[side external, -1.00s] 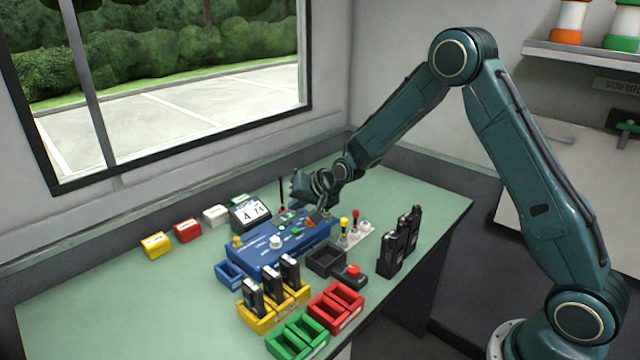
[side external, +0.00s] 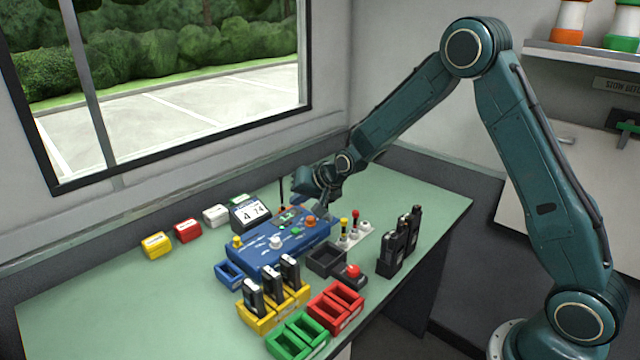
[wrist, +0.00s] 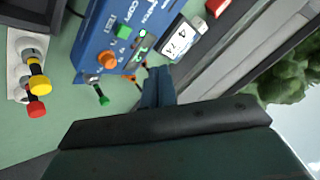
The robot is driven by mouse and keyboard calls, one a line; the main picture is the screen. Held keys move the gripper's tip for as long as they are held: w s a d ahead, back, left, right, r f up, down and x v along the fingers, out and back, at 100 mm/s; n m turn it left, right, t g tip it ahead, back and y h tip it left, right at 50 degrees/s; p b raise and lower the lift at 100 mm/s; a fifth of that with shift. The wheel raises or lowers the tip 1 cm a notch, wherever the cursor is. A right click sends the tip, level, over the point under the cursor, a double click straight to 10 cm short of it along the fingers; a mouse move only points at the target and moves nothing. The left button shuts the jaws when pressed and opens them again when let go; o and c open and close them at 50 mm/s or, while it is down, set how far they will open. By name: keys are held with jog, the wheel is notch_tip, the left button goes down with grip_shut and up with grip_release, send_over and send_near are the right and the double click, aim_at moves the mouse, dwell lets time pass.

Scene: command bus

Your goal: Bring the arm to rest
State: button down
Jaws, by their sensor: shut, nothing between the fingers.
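My gripper (side external: 322,209) is near the back right end of the blue console (side external: 268,258) in the side view, just above or behind its corner. I cannot tell its exact height there. In the wrist view its narrow dark blue fingers (wrist: 157,82) are together with nothing between them, pointing towards the console (wrist: 105,45). An orange knob (wrist: 107,60) and green buttons show on the console. The orange knob (side external: 310,222) also shows in the side view, clear of the fingers.
A white plate with a yellow and a red lever (side external: 344,228) stands right of the console. Black radios (side external: 400,240) are at the right. Yellow, red (side external: 338,305) and green trays lie in front. A number display (side external: 250,212) stands behind.

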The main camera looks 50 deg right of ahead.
jog(key=s+a+r+n+g, duration=0.2)
jog(key=s+r+n, duration=0.2)
jog(key=s+r, duration=1.25)
jog(key=s+r+n+g+h, duration=0.1)
jog(key=s+n, duration=0.2)
jog(key=s, duration=2)
jog(key=shift+s+a+n, duration=0.2)
jog(key=shift+a+n, duration=0.1)
jog(key=shift+r, duration=0.1)
